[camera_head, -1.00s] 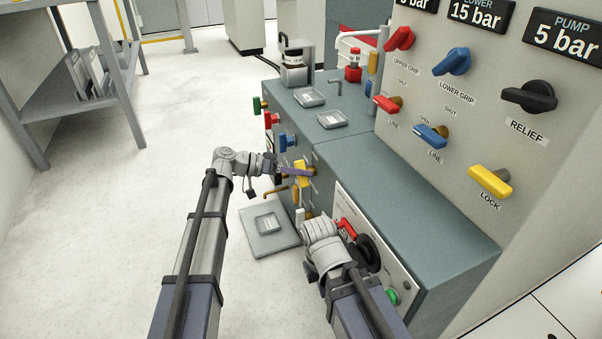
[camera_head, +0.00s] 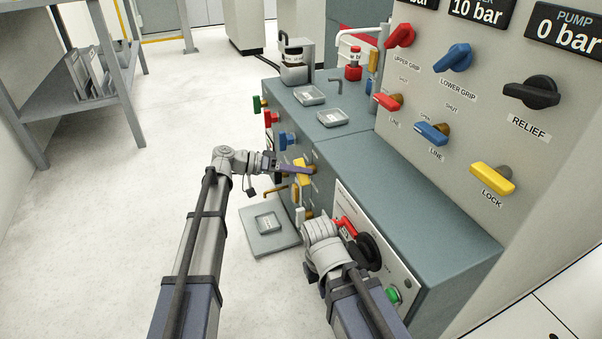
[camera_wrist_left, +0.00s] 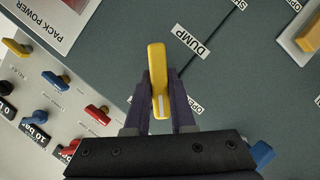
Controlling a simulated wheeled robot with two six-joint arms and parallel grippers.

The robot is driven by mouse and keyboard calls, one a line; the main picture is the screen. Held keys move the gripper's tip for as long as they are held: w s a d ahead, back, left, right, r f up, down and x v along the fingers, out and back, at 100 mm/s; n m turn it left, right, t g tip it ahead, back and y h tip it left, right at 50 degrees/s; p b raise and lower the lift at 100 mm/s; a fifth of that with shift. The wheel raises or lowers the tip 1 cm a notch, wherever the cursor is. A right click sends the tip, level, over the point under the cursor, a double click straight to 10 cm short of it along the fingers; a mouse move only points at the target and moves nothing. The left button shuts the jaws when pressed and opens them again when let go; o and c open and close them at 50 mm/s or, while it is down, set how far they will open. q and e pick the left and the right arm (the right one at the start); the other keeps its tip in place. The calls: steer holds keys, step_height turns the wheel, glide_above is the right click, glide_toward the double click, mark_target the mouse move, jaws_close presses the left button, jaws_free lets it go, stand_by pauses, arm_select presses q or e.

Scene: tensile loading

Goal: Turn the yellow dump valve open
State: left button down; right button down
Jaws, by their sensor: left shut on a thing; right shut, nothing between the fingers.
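The yellow dump valve handle (camera_head: 302,172) is on the side face of the bench, at the tips of my left gripper (camera_head: 288,168). In the left wrist view the yellow handle (camera_wrist_left: 158,75) stands nearly upright between the two dark fingers of my left gripper (camera_wrist_left: 159,95), which is shut on it. A DUMP label (camera_wrist_left: 192,41) is beside the handle and a partly covered label (camera_wrist_left: 193,104) is near the right finger. My right gripper (camera_head: 346,236) is low by the bench's front panel, shut and empty; its fingers are mostly hidden by the wrist.
A red lever (camera_head: 346,226), a black knob (camera_head: 368,252) and a green button (camera_head: 394,295) are close to my right arm. Blue (camera_head: 287,140) and red (camera_head: 270,119) handles sit beyond the yellow one. The upright panel (camera_head: 400,150) holds more valves.

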arm_select(q)
steer(key=n+b, duration=0.1)
steer(key=n+g+h+b, duration=0.1)
steer(key=shift+w+f+n, duration=0.1)
steer(key=shift+f+n, duration=0.1)
steer(key=shift+n, duration=0.1)
steer(key=shift+n+g+h+b, duration=0.3)
steer(key=shift+n+h+b, duration=0.1)
steer(key=shift+n+b, duration=0.15)
steer(key=shift+r+n, duration=0.1)
steer(key=shift+n, duration=0.15)
steer(key=c, duration=0.8)
jaws_free()
steer(key=shift+o, duration=0.2)
steer(key=a, duration=0.7)
steer(key=shift+a+r+p, duration=0.4)
steer(key=shift+r+p, duration=0.05)
